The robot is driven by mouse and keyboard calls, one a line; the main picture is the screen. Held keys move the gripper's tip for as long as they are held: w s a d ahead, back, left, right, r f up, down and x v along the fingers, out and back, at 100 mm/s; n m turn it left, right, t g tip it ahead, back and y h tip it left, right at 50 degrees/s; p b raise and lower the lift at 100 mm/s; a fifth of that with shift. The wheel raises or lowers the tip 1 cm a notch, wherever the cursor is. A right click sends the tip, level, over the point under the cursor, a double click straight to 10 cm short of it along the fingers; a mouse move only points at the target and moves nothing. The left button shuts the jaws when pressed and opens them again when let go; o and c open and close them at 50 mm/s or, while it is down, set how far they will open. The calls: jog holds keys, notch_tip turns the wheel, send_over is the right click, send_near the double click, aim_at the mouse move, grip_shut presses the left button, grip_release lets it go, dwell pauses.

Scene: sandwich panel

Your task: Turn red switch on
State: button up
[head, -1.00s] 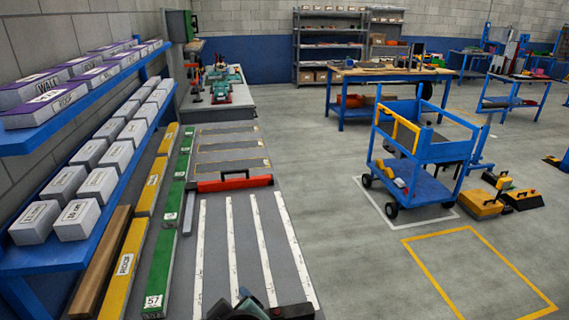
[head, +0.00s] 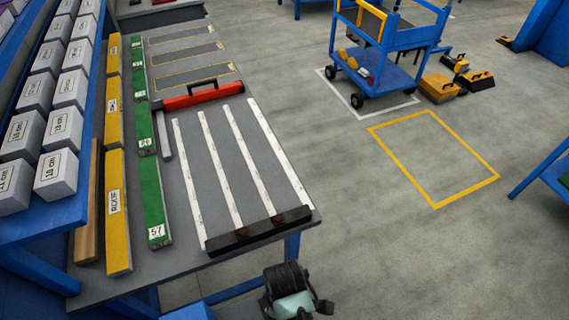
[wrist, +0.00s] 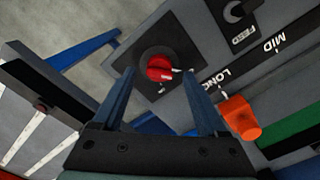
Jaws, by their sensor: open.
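The red switch (wrist: 160,68) is a round red knob on a dark round base, set on a grey panel, in the upper middle of the wrist view. Small white marks sit beside it. My gripper (wrist: 158,77) is open, with one blue finger to the left of the knob and one to the right. The knob shows in the gap between the fingertips, and I cannot tell whether they touch it. The switch is not visible in the head view. Part of my arm shows at the bottom of the head view.
An orange knob (wrist: 240,118) sits close to the right finger, near labels reading LONG and MID. A black knob (wrist: 233,11) is above the word FEED. In the head view, a workbench (head: 190,190) with white strips is at left, and open floor lies right.

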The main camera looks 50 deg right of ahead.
jog(key=shift+f, duration=1.3)
jog(key=shift+c, duration=0.2)
grip_shut()
